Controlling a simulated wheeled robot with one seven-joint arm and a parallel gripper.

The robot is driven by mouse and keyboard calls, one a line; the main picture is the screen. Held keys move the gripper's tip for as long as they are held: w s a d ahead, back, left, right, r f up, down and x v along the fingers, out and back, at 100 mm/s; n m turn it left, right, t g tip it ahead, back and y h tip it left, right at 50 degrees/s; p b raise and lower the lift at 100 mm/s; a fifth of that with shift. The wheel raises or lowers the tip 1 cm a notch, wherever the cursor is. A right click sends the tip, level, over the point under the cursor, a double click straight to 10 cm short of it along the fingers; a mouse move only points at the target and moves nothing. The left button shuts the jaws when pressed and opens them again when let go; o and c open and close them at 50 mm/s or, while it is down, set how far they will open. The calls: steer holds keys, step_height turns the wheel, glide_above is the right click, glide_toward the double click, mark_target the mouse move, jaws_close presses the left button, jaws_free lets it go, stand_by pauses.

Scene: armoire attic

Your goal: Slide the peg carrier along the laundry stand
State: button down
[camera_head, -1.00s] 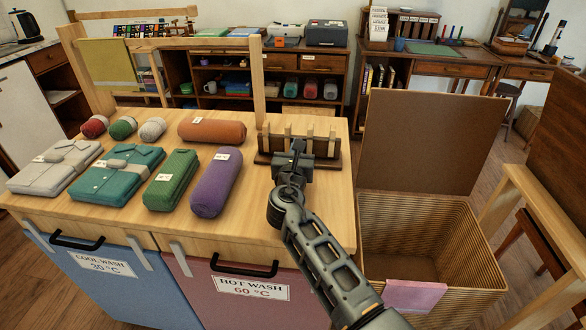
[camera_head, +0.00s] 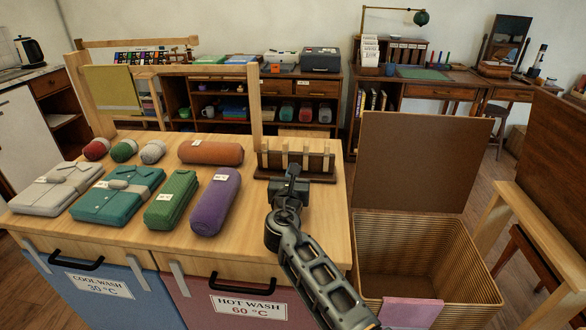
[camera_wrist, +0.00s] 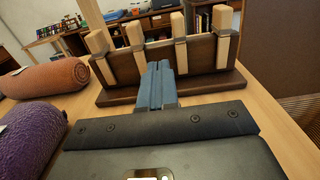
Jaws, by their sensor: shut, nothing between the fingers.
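The peg carrier (camera_head: 318,164) is a dark wood rack with several pale upright pegs. It sits at the right rear of the laundry stand's pale wooden top (camera_head: 245,240). My gripper (camera_head: 292,168) is at the carrier's near side, toward its middle. In the wrist view, the carrier (camera_wrist: 205,58) spans the upper middle. The blue-grey fingers (camera_wrist: 157,85) are together with nothing between them, in front of the carrier's face and over its base. Whether they touch the carrier cannot be told. The fingers hide part of its front.
An orange roll (camera_head: 211,151) and a purple roll (camera_head: 215,200) lie left of my gripper. Folded clothes and small rolls lie farther left. A wooden frame post (camera_head: 255,105) rises behind the carrier. An open wicker basket (camera_head: 430,255) stands right of the stand.

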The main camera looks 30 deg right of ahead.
steer(key=v, duration=0.9)
steer(key=shift+s+a, duration=0.25)
steer(key=shift+s, duration=0.05)
